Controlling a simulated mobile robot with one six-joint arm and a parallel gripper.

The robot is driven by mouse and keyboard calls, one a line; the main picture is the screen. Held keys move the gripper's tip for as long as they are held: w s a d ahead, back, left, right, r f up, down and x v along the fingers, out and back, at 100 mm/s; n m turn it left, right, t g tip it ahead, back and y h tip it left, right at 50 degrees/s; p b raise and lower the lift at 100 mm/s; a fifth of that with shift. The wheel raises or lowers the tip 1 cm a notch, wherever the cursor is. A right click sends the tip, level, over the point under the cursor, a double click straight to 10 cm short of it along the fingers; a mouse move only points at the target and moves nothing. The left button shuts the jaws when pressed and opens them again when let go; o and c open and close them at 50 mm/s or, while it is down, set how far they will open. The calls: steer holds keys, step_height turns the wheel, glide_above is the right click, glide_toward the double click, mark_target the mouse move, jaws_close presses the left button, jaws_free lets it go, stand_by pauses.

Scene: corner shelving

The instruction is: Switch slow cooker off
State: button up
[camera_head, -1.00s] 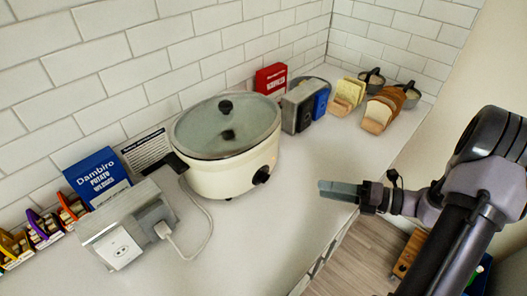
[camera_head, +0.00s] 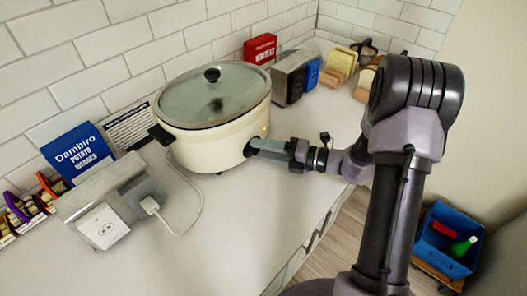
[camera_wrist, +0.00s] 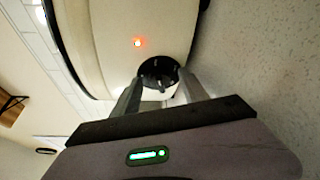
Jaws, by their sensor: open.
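The cream slow cooker (camera_head: 205,147) stands on the counter with its glass lid (camera_head: 214,92) on. Its black knob (camera_wrist: 159,73) is on the side facing my gripper, and a small orange-red light (camera_wrist: 137,43) glows on the cooker's wall beside it in the wrist view. My gripper (camera_head: 256,147) is at the knob, with its two fingers apart, one on each side of the knob in the wrist view (camera_wrist: 157,92). I cannot tell whether the fingers touch it. In the head view the fingers partly hide the knob.
A white cord runs from the outlet box (camera_head: 103,226) along the counter. A blue potato box (camera_head: 78,153) stands left of the cooker. A toaster (camera_head: 290,78) and a red box (camera_head: 260,48) are behind it. A blue crate (camera_head: 435,262) is on the floor at right. The front counter is clear.

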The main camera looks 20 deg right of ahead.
steer(key=shift+c, duration=0.2)
jaws_close()
steer(key=shift+r, duration=0.1)
steer(key=shift+a+r+n+h+p, duration=0.1)
steer(key=shift+r+n+h+p, duration=0.1)
steer(key=shift+n+h+p, duration=0.65)
steer(key=n+h, duration=0.1)
steer(key=n, duration=0.2)
steer(key=shift+s+a+p, duration=0.1)
steer(key=shift+a+p, duration=0.05)
steer(key=shift+p, duration=0.2)
steer(key=n+t+h+b, duration=0.1)
steer(key=n+h+b, duration=0.1)
steer(key=n, duration=0.1)
steer(key=shift+s+a+f+b, duration=0.1)
steer(key=shift+a+b, duration=0.05)
steer(key=shift+b, duration=0.15)
steer(key=shift+s+a+n+t+h+b, duration=0.1)
steer(key=shift+n+t+h+b, duration=0.4)
steer(key=shift+n+b, duration=0.75)
steer(key=shift+r+b, duration=0.2)
steer(key=shift+b, duration=0.1)
